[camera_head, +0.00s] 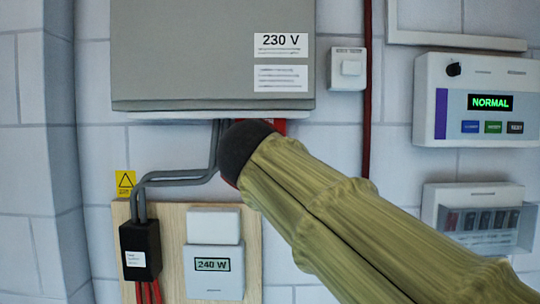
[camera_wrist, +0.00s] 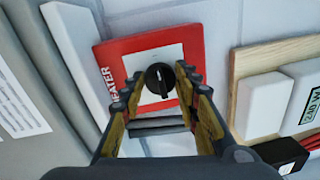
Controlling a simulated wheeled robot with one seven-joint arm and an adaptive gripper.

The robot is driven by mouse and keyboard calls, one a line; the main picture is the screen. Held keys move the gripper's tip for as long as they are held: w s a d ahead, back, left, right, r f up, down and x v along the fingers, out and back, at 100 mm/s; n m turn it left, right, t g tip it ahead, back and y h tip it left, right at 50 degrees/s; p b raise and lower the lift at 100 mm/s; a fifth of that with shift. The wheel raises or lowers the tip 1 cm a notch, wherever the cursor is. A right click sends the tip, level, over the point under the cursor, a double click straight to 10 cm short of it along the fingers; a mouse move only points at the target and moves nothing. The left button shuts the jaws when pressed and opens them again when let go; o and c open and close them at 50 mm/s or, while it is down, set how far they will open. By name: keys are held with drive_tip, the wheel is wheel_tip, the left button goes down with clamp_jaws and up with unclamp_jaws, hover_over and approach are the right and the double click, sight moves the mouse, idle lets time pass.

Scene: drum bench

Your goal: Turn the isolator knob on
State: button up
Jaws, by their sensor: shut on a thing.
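The isolator knob (camera_wrist: 160,77) is a round black knob with a pale pointer line, on a white field inside a red plate (camera_wrist: 193,42) lettered with a word ending in "EATER" in the wrist view. My gripper (camera_wrist: 157,88) has its two fingers on either side of the knob and is shut on it. In the head view, the dark end of my arm covers the knob and most of the plate; only a red corner (camera_head: 278,127) shows below the grey cabinet. The switch position cannot be read with certainty.
The grey 230 V cabinet (camera_head: 200,50) hangs just above the plate. Below left are grey cables (camera_head: 175,178) and a wooden board (camera_head: 253,235) with a meter (camera_head: 213,271) reading 240 W. A panel showing NORMAL (camera_head: 478,130) is at the right.

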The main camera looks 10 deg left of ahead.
drive_tip(key=o, duration=1.2)
drive_tip(key=shift+c, duration=0.2)
drive_tip(key=shift+s, duration=0.1)
drive_tip(key=v, duration=1.1)
drive_tip(key=shift+s+d, duration=0.2)
drive_tip(key=shift+s, duration=0.15)
